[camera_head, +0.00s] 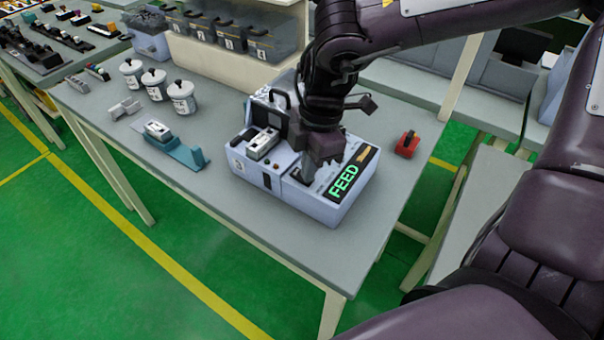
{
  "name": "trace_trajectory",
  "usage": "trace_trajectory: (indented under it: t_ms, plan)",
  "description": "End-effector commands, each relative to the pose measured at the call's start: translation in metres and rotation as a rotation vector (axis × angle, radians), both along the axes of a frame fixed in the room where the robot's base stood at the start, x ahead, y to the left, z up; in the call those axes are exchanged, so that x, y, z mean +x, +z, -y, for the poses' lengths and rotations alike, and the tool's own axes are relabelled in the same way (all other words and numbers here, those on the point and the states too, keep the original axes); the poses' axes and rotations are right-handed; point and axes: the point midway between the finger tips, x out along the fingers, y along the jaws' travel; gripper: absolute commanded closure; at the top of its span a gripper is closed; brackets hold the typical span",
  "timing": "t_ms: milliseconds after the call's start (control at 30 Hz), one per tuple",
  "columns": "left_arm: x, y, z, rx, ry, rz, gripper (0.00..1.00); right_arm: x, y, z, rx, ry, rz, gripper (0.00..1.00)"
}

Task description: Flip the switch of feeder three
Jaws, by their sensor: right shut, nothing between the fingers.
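A pale blue-grey feeder box (325,212) stands on the grey table, with a lit green "FEED" display (344,186) on its right side. My right gripper (307,176) points down at the top of this box, just left of the display. Its fingers are shut and empty. The gripper and wrist hide part of the box top, and the switch cannot be made out. I cannot tell whether the fingertips touch the box. A small white part (262,143) sits on the box's left side. My left gripper is not in view.
A red block (407,144) lies right of the box. A teal holder (186,154), a grey bracket (125,109) and three white jars (155,84) stand to the left. Numbered grey bins (232,38) line the shelf behind. The table's front left is clear.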

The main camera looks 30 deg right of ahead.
Motion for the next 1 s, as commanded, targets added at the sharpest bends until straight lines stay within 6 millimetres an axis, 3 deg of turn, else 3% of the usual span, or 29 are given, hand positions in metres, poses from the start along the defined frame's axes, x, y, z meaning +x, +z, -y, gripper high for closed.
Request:
trace_trajectory:
  t_ms: [1000]
  plan:
    - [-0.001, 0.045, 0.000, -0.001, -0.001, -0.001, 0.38, 0.000, 0.071, 0.000, 0.000, 0.000, 0.000, 1.00]
